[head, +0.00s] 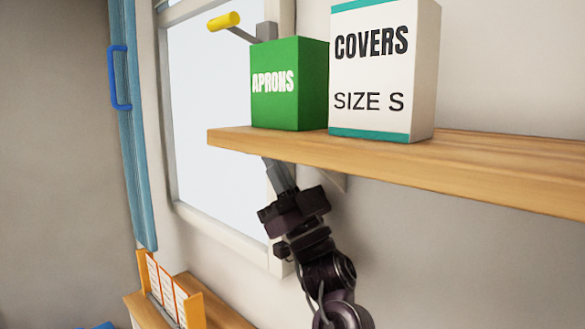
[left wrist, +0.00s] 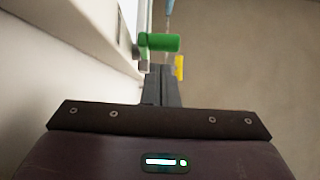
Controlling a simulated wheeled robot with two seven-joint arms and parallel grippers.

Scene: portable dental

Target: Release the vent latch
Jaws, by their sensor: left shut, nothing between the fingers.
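A latch lever with a yellow grip (head: 223,21) and a grey mount (head: 266,30) sits on the window frame, above the shelf, in the head view. My left gripper (head: 271,166) is below the shelf's left end, in front of the window frame, pointing up. In the left wrist view its fingers (left wrist: 162,76) are shut and empty. Just beyond them is a green grip (left wrist: 160,42) on a grey mount, apart from the fingertips as far as I can tell. A smaller yellow piece (left wrist: 179,66) shows behind. The green grip is hidden in the head view.
The wooden shelf (head: 480,165) overhangs my left gripper. It carries a green APRONS box (head: 290,105) and a white COVERS box (head: 382,70). A blue panel with a blue handle (head: 119,78) is at left. An orange rack (head: 170,290) stands lower left.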

